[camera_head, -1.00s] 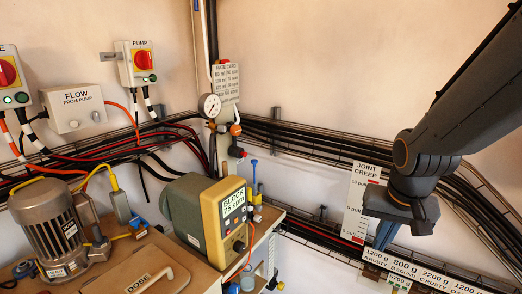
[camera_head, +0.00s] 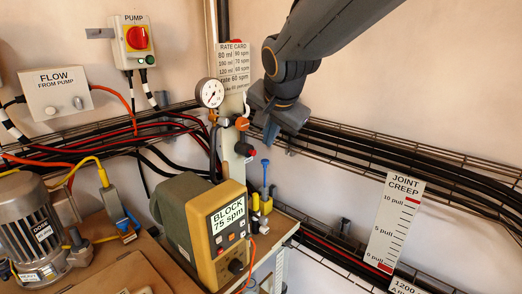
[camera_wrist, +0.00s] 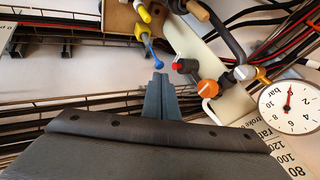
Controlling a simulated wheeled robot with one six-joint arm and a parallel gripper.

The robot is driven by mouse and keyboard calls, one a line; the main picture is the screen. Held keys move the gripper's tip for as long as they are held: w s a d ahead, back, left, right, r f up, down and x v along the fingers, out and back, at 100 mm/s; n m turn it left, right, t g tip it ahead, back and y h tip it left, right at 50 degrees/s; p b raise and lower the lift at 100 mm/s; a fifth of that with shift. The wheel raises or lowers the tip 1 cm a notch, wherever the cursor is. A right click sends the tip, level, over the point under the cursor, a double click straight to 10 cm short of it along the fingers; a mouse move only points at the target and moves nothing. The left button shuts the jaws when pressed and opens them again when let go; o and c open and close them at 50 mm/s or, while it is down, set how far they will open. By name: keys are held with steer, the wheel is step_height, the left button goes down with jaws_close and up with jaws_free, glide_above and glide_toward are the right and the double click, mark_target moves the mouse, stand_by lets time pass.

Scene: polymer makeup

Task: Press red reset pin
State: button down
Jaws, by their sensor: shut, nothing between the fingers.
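The red reset pin (camera_head: 251,154) sticks out of a dark fitting on the pale upright plate, below an orange knob (camera_head: 242,124). In the wrist view the red pin tip (camera_wrist: 178,67) shows right of a blue ball-ended lever (camera_wrist: 158,64). My gripper (camera_head: 270,139) is shut and empty, with its fingers pointing down, to the upper right of the pin in the head view. In the wrist view my fingertips (camera_wrist: 160,79) lie just below and left of the pin. They appear apart from it, though the exact depth is hard to tell.
A pressure gauge (camera_head: 210,93) and a rate card (camera_head: 233,62) are beside the plate. A yellow-fronted pump unit (camera_head: 228,226) reading "BLOCK 75 spm" stands below. Cable trays (camera_head: 400,153) run along the wall behind my gripper. The right wall above them is clear.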

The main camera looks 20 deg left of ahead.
mark_target(252, 152)
steer(key=w+a+r+p+x, duration=0.1)
steer(key=p+x, duration=0.3)
steer(key=x, duration=0.8)
steer(key=shift+a+r, duration=0.3)
steer(key=shift+a, duration=0.35)
steer(key=shift+s, duration=0.1)
